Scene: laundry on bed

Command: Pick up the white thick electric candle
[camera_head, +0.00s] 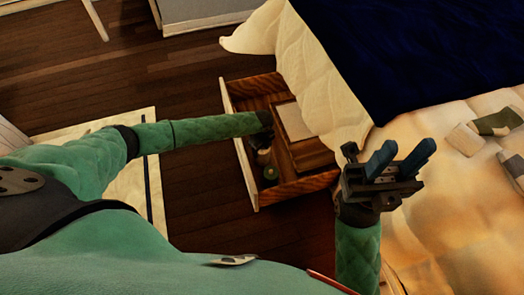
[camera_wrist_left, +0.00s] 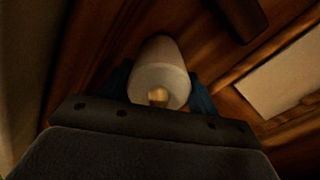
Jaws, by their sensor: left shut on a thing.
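The white thick electric candle (camera_wrist_left: 161,62) sits between the blue fingers of my left gripper (camera_wrist_left: 160,90) in the left wrist view. One finger shows on each side of it, and the gripper is shut on it. A small gold-coloured part shows on the candle's near end. In the head view my left gripper (camera_head: 265,142) reaches into an open drawer (camera_head: 296,187), and the candle is mostly hidden below it. My right gripper (camera_head: 398,158) is open and empty above the bed, with its blue fingers apart.
A small green round object (camera_head: 271,173) lies in the drawer near my left gripper. A pale flat book-like item (camera_head: 294,121) lies on the drawer's right side. The bed (camera_head: 440,215) fills the right, with folded cloths (camera_head: 497,122) on it.

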